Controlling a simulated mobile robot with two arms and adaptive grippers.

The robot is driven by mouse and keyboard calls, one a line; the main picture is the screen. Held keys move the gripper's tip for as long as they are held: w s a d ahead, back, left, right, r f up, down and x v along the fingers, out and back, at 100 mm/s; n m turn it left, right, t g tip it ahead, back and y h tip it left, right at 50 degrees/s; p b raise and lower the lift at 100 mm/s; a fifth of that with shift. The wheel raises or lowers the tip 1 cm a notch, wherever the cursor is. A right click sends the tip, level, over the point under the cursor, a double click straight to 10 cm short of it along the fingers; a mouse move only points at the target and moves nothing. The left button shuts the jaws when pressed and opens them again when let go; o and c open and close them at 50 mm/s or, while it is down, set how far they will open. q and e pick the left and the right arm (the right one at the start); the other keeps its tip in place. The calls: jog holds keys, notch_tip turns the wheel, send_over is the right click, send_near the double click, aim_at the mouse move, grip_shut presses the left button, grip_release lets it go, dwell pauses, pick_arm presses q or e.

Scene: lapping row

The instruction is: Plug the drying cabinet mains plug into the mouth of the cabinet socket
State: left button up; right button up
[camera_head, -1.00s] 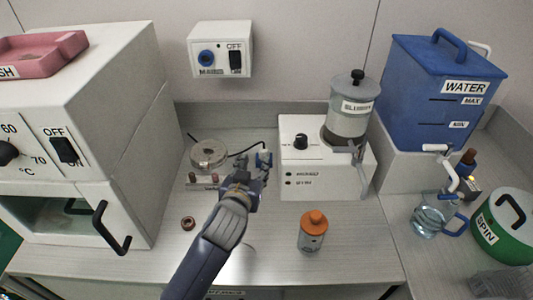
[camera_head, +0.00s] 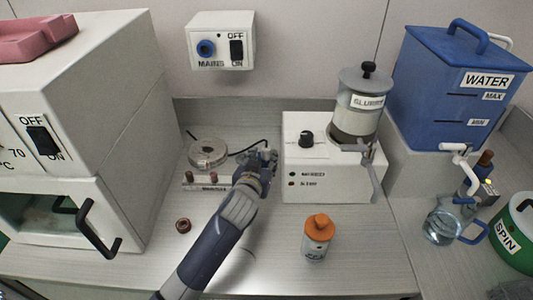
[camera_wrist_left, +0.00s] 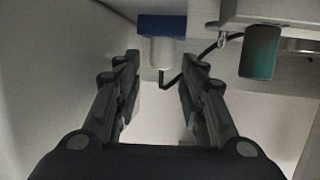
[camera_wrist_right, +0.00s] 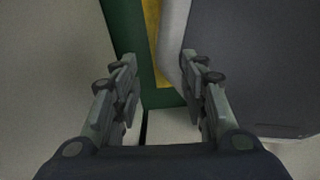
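The mains plug (camera_wrist_left: 162,50), with a blue end, a pale body and a black cable, shows in the left wrist view just beyond and between my left fingertips. In the head view it is mostly hidden by my left gripper (camera_head: 265,158), which is over the worktop beside the slurry unit. The left fingers are apart, with no clear contact on the plug. The blue round socket (camera_head: 206,48) is on the white wall box (camera_head: 221,22) labelled MAINS, above and left of the gripper; its mouth looks empty. My right gripper (camera_wrist_right: 158,60) is open and empty, outside the head view.
The drying cabinet (camera_head: 110,120) stands left, its handle (camera_head: 97,232) jutting forward. A round plate unit (camera_head: 207,153) sits behind the left arm. The slurry unit (camera_head: 325,185) is close right of the gripper. An orange-capped bottle (camera_head: 317,240) stands in front; a blue water tank (camera_head: 435,95) is right.

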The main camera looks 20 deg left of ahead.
aim_at(266, 150)
pick_arm(q)
jog(key=x, duration=0.5)
jog(key=shift+a+r, duration=0.15)
jog(key=shift+r, duration=0.1)
jog(key=c, duration=0.8)
